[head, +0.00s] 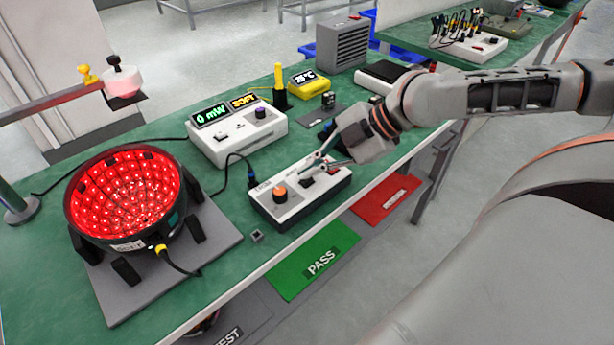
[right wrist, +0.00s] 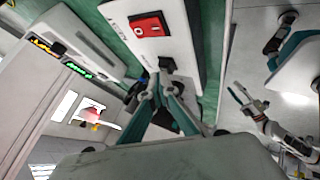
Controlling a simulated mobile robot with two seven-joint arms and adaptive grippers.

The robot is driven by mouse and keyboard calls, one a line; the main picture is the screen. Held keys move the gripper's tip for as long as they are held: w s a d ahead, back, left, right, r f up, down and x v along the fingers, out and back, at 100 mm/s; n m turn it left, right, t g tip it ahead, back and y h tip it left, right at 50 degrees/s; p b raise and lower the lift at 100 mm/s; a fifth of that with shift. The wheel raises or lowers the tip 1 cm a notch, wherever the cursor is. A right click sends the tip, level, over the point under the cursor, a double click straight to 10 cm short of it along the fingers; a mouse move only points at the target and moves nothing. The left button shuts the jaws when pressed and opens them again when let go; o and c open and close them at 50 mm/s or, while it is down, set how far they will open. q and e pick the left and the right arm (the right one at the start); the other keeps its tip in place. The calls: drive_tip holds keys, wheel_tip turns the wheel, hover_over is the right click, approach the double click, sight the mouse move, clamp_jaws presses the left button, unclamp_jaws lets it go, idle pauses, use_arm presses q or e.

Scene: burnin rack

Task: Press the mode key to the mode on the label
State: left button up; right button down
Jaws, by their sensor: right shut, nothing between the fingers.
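The white control box (head: 285,205) has an orange knob (head: 280,192) and a black key (head: 307,183). The key (right wrist: 167,64) also shows in the right wrist view, beside a red rocker switch (right wrist: 149,27). My right gripper (head: 312,171) is shut and empty, its fingertips close to the key; I cannot tell whether they touch. The meter display (head: 243,101) reads SOFT in orange beside 0 mW in green. The red-lit round lamp (head: 126,195) bears a small white label (head: 128,246), too small to read surely. My left gripper (right wrist: 243,97) seems to show in the right wrist view, its jaws unclear.
The white meter box (head: 237,137) stands behind the control box. A yellow thermometer display (head: 308,80) and grey heater box (head: 342,43) stand farther back. A green PASS mat (head: 300,272) and a red mat (head: 385,200) lie below the front edge. Cables cross the green bench.

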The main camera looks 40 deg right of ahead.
sight(310, 179)
drive_tip(key=shift+r, duration=0.65)
drive_tip(key=shift+r+p, duration=0.45)
drive_tip(key=shift+r, duration=1.95)
use_arm(q)
drive_tip(key=shift+w+r, duration=0.35)
drive_tip(key=shift+r, duration=0.25)
drive_tip(key=shift+w+r, duration=0.3)
drive_tip(key=shift+r, duration=0.3)
use_arm(e)
drive_tip(key=shift+r, duration=0.1)
use_arm(q)
drive_tip(key=shift+w+r+t, duration=0.1)
drive_tip(key=shift+t, duration=0.2)
